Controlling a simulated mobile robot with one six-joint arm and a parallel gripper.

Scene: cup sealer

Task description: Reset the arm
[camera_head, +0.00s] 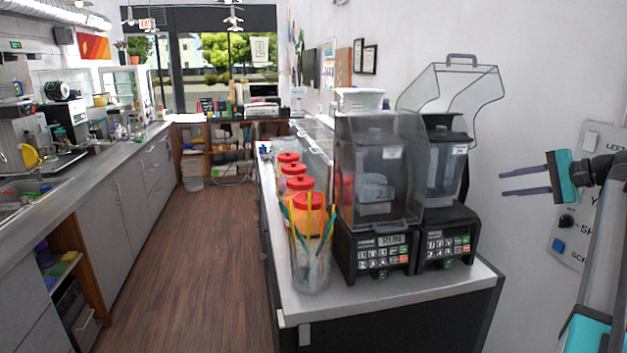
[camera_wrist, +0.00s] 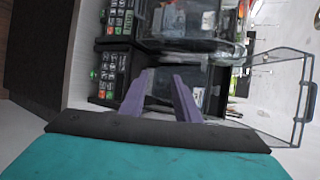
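My gripper (camera_head: 524,181) is at the right of the head view, raised beside the counter and pointing left. Its two purple fingers are apart with nothing between them. In the wrist view, my gripper (camera_wrist: 160,88) shows the same two fingers spread and empty, pointing toward the blenders. The near blender (camera_head: 377,252) shows RUN on its display and has its clear cover down. The other blender (camera_head: 446,241) stands to its right, with its clear cover (camera_head: 455,90) raised. My gripper is to the right of both and appears clear of them.
A clear container (camera_head: 311,262) of coloured straws stands on the counter (camera_head: 350,302), with several red-lidded jars (camera_head: 295,182) behind it. A wall panel (camera_head: 572,215) with buttons is near my gripper. The wooden floor (camera_head: 190,270) on the left is clear.

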